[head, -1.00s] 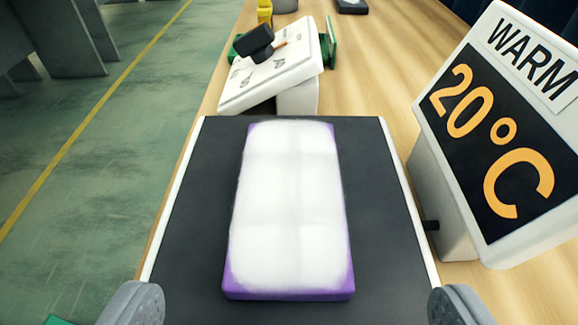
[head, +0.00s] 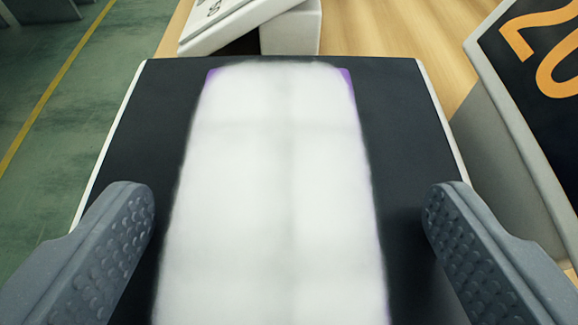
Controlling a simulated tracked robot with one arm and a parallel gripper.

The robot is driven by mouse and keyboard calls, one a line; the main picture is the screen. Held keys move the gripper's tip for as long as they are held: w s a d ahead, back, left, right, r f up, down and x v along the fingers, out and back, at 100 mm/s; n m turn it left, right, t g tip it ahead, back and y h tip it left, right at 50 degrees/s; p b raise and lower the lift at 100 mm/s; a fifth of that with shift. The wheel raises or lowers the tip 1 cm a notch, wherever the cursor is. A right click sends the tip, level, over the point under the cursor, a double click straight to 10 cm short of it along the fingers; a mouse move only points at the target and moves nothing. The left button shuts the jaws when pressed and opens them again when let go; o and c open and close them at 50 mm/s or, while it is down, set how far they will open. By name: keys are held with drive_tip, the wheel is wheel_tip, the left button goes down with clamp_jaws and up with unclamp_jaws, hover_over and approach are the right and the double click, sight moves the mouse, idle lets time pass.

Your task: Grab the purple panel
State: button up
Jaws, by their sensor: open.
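The purple panel (head: 347,76) lies flat on a black surface with pale side rails. A white, soft-edged layer (head: 275,190) covers nearly all of its top, and purple shows only at its far corners. Its near end runs out of the bottom of the picture. My gripper (head: 288,205) is open, with one grey studded finger on each side of the panel. Dark surface shows between the panel and each fingertip, so neither visibly touches it.
The black surface (head: 130,150) has bare strips left and right of the panel. A temperature sign (head: 530,90) stands close on the right. A tilted white board (head: 225,22) on a white block (head: 290,30) stands beyond the far edge. Green floor (head: 60,120) lies to the left.

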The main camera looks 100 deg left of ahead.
drive_tip(key=c, duration=1.1)
drive_tip(key=shift+r, duration=0.15)
